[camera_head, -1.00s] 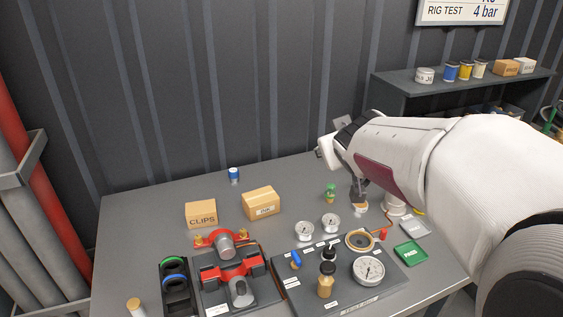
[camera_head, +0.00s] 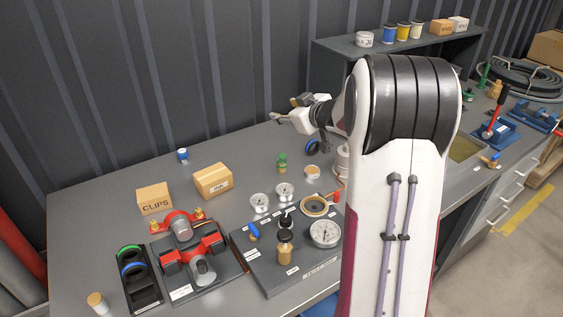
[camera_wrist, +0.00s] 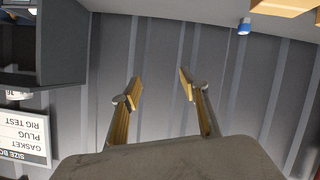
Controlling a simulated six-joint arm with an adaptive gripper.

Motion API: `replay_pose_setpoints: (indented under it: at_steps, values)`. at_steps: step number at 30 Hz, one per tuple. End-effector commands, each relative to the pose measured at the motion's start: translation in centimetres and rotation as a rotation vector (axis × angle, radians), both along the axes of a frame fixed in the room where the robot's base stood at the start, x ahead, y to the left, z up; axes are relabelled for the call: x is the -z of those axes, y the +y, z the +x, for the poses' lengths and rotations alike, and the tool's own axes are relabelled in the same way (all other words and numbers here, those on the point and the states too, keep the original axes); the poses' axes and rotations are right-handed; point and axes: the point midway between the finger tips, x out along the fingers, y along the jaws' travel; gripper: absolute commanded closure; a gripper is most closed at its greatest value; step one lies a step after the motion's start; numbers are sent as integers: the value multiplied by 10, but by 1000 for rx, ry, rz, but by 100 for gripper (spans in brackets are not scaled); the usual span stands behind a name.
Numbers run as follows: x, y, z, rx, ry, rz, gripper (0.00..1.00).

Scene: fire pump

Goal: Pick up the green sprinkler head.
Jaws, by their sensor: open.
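The green sprinkler head (camera_head: 282,162) stands upright on the grey table, behind the gauges, in the head view. It has a green top and a brass-coloured lower part. My gripper (camera_head: 298,101) is beyond it and to its right in the picture, raised near the wall and apart from it. In the wrist view my gripper (camera_wrist: 159,86) shows two tan-padded fingers spread wide with nothing between them. The sprinkler head is not seen in the wrist view, which faces the ribbed wall.
Gauges (camera_head: 285,191) and a fixture board (camera_head: 270,268) lie in front of the sprinkler head. Two cardboard boxes (camera_head: 213,181) and a blue-white container (camera_head: 182,154) stand to the left. A shelf (camera_head: 335,47) is behind on the right. My arm covers the table's right part.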

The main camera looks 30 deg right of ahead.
Motion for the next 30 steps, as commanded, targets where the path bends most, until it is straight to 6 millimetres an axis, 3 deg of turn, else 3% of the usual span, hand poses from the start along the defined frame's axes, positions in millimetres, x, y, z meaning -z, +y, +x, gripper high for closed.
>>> replay_pose_setpoints:
  at_steps: [9,18,24,30]
  values:
    - [65,-20,2,-147,12,92,56]
    - [129,-28,-19,-288,40,214,56]
    - [155,-28,-34,-351,55,278,56]
    - [162,-27,-39,-370,59,297,56]
